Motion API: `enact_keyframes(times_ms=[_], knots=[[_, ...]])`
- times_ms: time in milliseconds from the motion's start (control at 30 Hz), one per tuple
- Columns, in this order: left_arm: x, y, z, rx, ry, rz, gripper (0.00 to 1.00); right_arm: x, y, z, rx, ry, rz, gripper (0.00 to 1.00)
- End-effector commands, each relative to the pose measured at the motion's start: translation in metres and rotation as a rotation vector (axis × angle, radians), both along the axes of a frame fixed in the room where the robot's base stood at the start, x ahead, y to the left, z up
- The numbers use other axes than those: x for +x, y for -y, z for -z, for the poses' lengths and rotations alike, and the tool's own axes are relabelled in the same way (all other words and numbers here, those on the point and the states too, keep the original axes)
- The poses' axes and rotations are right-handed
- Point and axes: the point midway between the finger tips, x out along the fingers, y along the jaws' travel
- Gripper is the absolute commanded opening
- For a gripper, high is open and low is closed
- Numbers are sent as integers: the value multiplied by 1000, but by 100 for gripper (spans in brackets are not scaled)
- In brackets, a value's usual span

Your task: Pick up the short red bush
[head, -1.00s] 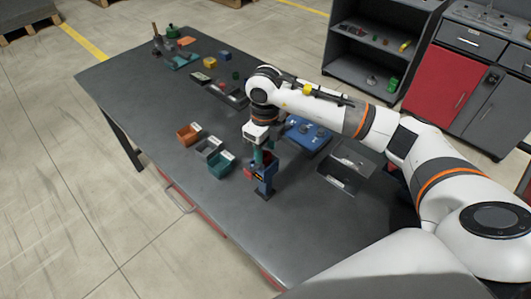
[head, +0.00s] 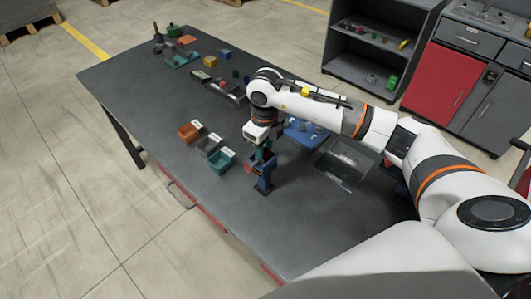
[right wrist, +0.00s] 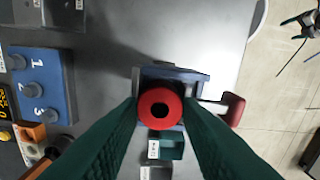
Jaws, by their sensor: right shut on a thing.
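The short red bush (right wrist: 147,108) is a red ring with a dark hole. In the right wrist view it sits between the dark green fingers of my right gripper (right wrist: 160,112), which is shut on it. In the head view my right gripper (head: 263,155) points down over the blue fixture (head: 264,182), and the bush cannot be made out clearly. The fixture also shows below the bush in the right wrist view (right wrist: 178,74). I cannot tell whether the bush touches it.
A red handle (right wrist: 234,109) sticks out beside the fixture. Orange (head: 188,134), grey (head: 208,147) and teal (head: 221,161) bins stand to its left. A numbered blue board (head: 306,132) and a dark tray (head: 345,165) lie to the right. The table's front is clear.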

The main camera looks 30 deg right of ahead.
Motion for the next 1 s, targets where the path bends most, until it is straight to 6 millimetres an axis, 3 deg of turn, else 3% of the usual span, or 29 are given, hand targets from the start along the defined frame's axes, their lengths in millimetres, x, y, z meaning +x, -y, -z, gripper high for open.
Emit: enact_keyframes(times_ms=[33, 167, 633, 800, 1000], knots=[[0, 0, 3, 0, 0, 0, 82, -10, -3, 21, -4, -39, -8, 0], [0, 0, 6, 0, 0, 0, 82, -10, -3, 16, -3, -38, -8, 0], [2, -1, 31, 0, 2, -1, 82, -9, -2, -72, -6, -28, -7, 0], [-1, -1, 32, 1, -2, -2, 82, -9, -2, -86, -7, -30, -7, 0], [-1, -1, 31, 1, -2, -2, 82, -9, -1, -87, -7, -29, -7, 0]])
